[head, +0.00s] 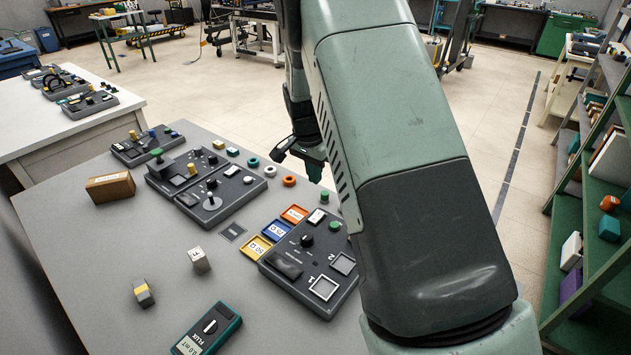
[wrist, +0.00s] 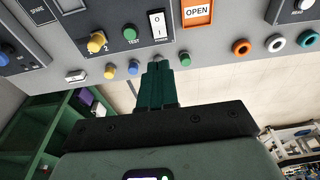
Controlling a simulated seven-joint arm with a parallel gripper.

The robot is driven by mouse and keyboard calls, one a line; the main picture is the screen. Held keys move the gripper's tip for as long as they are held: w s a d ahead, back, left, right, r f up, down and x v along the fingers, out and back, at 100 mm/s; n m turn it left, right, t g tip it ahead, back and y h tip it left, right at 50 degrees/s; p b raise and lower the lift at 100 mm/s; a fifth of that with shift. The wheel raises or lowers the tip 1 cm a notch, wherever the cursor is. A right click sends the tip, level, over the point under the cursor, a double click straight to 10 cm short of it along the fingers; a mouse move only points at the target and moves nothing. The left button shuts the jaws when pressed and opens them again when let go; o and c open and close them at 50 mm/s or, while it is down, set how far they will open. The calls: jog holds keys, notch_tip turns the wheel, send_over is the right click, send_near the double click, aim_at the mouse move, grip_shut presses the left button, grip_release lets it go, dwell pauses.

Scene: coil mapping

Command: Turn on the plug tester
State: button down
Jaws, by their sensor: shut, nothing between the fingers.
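The plug tester (head: 283,268) is a dark grey panel on the near part of the table, with a dial, a green button (head: 335,226) and two square framed pads. Its white rocker switch (head: 317,216) stands near the far edge. In the wrist view the rocker switch (wrist: 157,24) shows O and I marks, beside the green TEST button (wrist: 131,32) and a yellow knob (wrist: 97,42). I cannot tell which side is pressed. My gripper (wrist: 158,66) is shut and empty, pointing towards the switch. In the head view my gripper (head: 314,174) hangs beyond the tester. My arm hides the tester's right side.
Small coloured pieces, blue (wrist: 133,68) and green (wrist: 185,59) among them, lie close to the fingertips. An orange OPEN tray (wrist: 198,10) borders the switch. Other control panels (head: 219,196) and colored rings (head: 289,181) stand further left. A green shelf (head: 590,215) is at right.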

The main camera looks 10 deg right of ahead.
aim_at(319, 213)
jog(key=f, duration=0.4)
jog(key=w+d+f, duration=0.1)
jog(key=f, duration=0.7)
jog(key=shift+w+d+f, duration=0.1)
jog(key=shift+w+d, duration=0.05)
jog(key=shift+w+d+f, duration=0.1)
jog(key=shift+f, duration=0.15)
jog(key=shift+s+a+r, duration=0.25)
jog(key=shift+s+a, duration=0.35)
jog(key=shift+r, duration=0.1)
notch_tip(319, 213, up, 14)
jog(key=s+a, duration=0.1)
jog(key=shift+s+a, duration=0.25)
jog(key=shift+s, duration=0.05)
